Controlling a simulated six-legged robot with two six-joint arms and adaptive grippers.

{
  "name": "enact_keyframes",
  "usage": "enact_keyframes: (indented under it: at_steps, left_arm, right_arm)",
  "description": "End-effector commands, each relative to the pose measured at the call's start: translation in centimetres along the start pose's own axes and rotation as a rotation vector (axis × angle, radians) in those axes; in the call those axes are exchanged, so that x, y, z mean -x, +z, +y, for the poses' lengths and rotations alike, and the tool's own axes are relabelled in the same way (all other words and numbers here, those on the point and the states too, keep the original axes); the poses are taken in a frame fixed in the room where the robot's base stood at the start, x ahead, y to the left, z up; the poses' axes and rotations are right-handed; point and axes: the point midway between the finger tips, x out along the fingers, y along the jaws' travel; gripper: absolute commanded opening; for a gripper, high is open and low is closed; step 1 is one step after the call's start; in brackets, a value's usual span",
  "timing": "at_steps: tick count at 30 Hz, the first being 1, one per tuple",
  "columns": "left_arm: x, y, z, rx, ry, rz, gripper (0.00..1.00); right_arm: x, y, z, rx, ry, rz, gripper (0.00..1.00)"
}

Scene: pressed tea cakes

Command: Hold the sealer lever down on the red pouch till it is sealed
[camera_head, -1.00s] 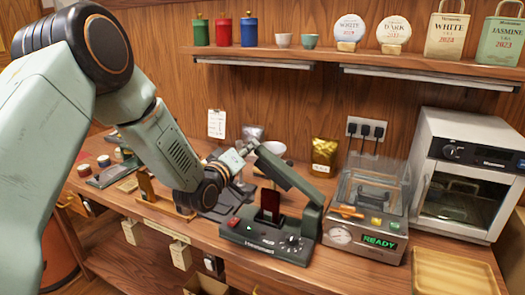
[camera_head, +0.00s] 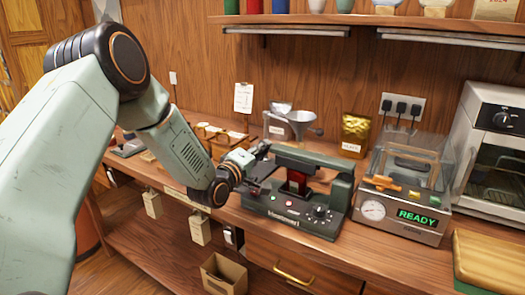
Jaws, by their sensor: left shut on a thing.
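The dark green sealer (camera_head: 290,213) stands near the bench's front edge, with a knob and small lights on its front. Its lever (camera_head: 315,161) is lowered and lies nearly level over the base. The red pouch (camera_head: 297,179) stands upright in the sealer under the lever, its upper part hidden by it. My left gripper (camera_head: 262,158) is at the lever's left end and shut on it; the fingertips are small and partly hidden. My right gripper is not in view.
A vacuum machine (camera_head: 400,232) with a clear lid and a READY display stands right of the sealer. An oven (camera_head: 492,140) and wooden tray (camera_head: 488,262) are at right. A shelf (camera_head: 380,20) runs above.

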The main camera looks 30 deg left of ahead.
Motion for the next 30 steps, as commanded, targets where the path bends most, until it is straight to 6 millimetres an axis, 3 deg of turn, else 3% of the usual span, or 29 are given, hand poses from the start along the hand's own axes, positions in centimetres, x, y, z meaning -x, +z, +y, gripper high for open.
enact_keyframes:
  at_steps: [15,16,21,23,30]
  left_arm:
    - [0.21,0.52,-0.88,-0.003,-0.016,-0.011,0.0]
    - [0.21,0.54,-0.9,-0.003,-0.017,-0.011,0.22]
    - [0.21,0.59,-0.87,-0.003,-0.016,-0.013,0.36]
    - [0.2,0.59,-0.82,-0.003,-0.015,-0.013,0.41]
    - [0.13,0.56,-0.59,-0.005,-0.009,-0.013,0.41]
  right_arm:
    - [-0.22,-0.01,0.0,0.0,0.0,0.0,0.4]
    - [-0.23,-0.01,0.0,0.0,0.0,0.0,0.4]
    - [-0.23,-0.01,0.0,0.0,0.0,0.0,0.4]
    - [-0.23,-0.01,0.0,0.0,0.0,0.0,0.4]
    - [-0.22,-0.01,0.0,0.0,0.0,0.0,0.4]
